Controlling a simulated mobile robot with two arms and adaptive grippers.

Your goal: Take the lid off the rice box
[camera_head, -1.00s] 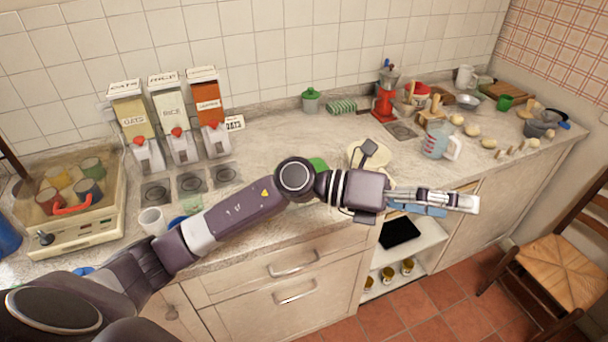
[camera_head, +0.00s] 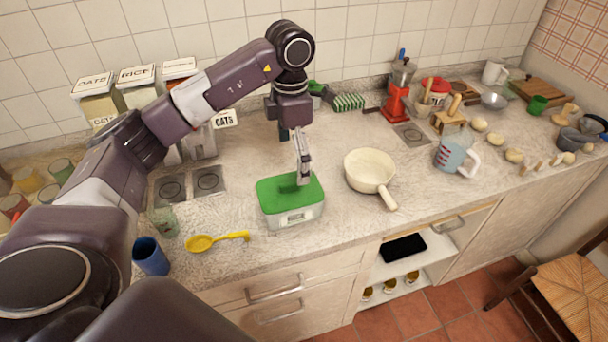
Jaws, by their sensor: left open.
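A low box (camera_head: 292,217) with a pale body and a green lid (camera_head: 278,200) stands on the counter, lid on. Writing on its front is too small to read. My left gripper (camera_head: 303,182) points down over the lid's right part, open; I cannot tell if the fingertips touch it. A dispenser (camera_head: 138,95) marked RICE on its white top (camera_head: 137,75) stands at the back left, top on, its lower front hidden by my left arm. I cannot tell from the picture which one is the rice box. My right gripper is not in view.
A cream pan (camera_head: 370,168) stands right of the green-lidded box. A yellow spoon (camera_head: 203,243), a blue cup (camera_head: 150,256) and a clear glass (camera_head: 163,222) are to its left. A red grinder (camera_head: 396,104) stands behind. The counter's front edge is close.

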